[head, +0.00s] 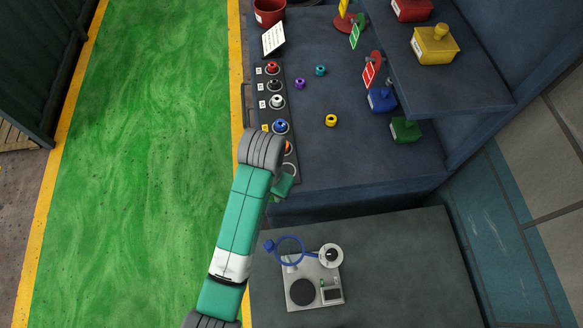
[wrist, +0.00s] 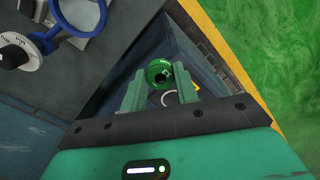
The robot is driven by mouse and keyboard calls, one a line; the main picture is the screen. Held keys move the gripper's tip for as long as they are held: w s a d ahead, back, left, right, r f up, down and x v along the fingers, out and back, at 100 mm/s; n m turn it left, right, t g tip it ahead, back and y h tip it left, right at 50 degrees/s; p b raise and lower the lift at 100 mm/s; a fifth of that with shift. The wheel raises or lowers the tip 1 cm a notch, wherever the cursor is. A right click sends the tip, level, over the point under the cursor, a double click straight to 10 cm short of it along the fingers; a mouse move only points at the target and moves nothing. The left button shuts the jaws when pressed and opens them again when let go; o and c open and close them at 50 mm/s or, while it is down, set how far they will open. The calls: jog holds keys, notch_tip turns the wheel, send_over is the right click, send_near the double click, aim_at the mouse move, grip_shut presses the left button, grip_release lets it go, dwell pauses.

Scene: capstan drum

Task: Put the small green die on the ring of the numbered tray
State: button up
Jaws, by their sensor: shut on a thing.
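In the wrist view, my gripper (wrist: 158,82) is shut on the small green die (wrist: 160,71), a round green piece with a dark hole, held between the fingertips. A white ring (wrist: 181,98) shows just beyond it, partly hidden by a finger. In the head view, the numbered tray (head: 261,96) is a dark strip along the table's left edge, with red, black, white and blue pieces and a partly hidden orange one. The ring (head: 289,168) lies at its near end, beside my gripper (head: 284,186).
Loose purple (head: 299,83), teal (head: 320,70) and yellow (head: 331,120) pieces lie right of the tray. A raised shelf (head: 440,75) overhangs the table's right side. A grey device with a blue-rimmed magnifier (head: 290,250) stands on the nearer bench.

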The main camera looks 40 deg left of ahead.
send_over(286, 166)
jog(key=d, duration=0.1)
jog(key=shift+s+d+f+b, duration=0.1)
jog(key=shift+s+f+b, duration=0.25)
jog(key=shift+s+f, duration=0.1)
jog(key=shift+f, duration=1.8)
jog(key=o, duration=1.1)
jog(key=shift+f, duration=0.1)
jog(key=shift+c, duration=0.2)
notch_tip(286, 166, up, 12)
